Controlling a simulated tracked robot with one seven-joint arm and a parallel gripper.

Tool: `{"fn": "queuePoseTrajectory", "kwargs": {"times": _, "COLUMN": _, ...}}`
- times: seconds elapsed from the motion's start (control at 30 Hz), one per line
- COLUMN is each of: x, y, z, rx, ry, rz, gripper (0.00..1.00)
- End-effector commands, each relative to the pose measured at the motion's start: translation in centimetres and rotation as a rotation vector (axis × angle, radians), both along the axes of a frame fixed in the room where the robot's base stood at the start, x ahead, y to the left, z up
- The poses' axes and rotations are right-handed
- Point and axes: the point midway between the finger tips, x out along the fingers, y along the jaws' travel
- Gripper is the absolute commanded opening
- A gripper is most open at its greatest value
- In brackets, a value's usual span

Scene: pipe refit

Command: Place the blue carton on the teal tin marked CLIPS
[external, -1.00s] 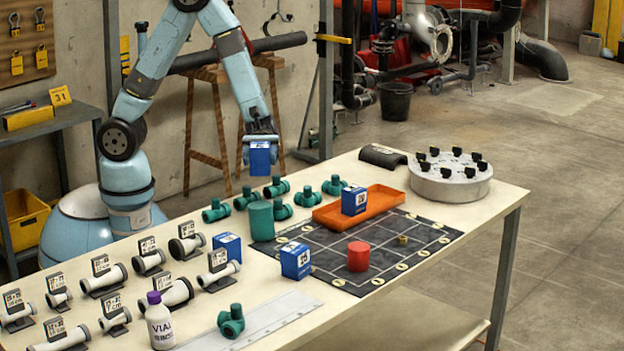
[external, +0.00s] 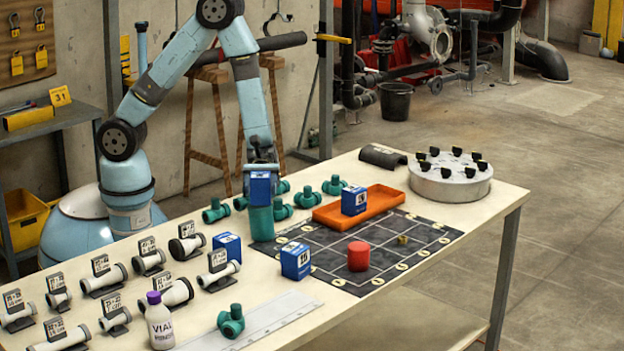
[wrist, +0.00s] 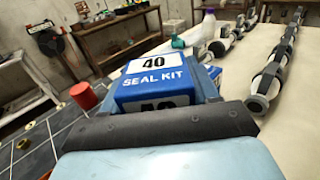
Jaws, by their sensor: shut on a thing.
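My gripper (external: 261,172) is shut on a blue carton (external: 260,189). The carton is upright, directly over the teal tin (external: 261,225) in the external view, and its lower edge meets the tin's top there. I cannot tell whether they touch. In the wrist view the held carton (wrist: 155,80) has a white panel with "40" and "SEAL KIT". The tin stands at the left corner of the dark grid mat (external: 335,272). No CLIPS marking is readable, and the tin is hidden in the wrist view.
Blue cartons stand left of the tin (external: 228,246), on the mat's near edge (external: 296,261) and in the orange tray (external: 330,214). A red cylinder (external: 358,256) stands on the mat. Teal fittings (external: 281,209) lie close behind the tin. White pipe pieces (external: 188,243) line the left.

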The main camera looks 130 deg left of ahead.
Motion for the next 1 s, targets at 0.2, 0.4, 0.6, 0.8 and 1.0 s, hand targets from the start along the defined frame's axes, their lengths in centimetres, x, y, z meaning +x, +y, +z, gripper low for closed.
{"fn": "queuePoseTrajectory", "kwargs": {"times": 0.2, "x": 0.0, "y": 0.0, "z": -0.21, "rx": -0.001, "ry": 0.001, "rz": 0.0, "gripper": 0.28}}
{"fn": "queuePoseTrajectory", "kwargs": {"times": 0.4, "x": 0.01, "y": 0.01, "z": -0.68, "rx": 0.0, "ry": 0.0, "rz": 0.0, "gripper": 0.28}}
{"fn": "queuePoseTrajectory", "kwargs": {"times": 0.6, "x": 0.01, "y": 0.01, "z": -0.72, "rx": 0.001, "ry": -0.001, "rz": 0.0, "gripper": 0.75}}
{"fn": "queuePoseTrajectory", "kwargs": {"times": 0.8, "x": 0.0, "y": 0.0, "z": -0.72, "rx": 0.0, "ry": 0.0, "rz": 0.0, "gripper": 0.85}}
{"fn": "queuePoseTrajectory", "kwargs": {"times": 1.0, "x": 0.0, "y": 0.0, "z": -0.56, "rx": 0.001, "ry": -0.001, "rz": 0.0, "gripper": 0.85}}
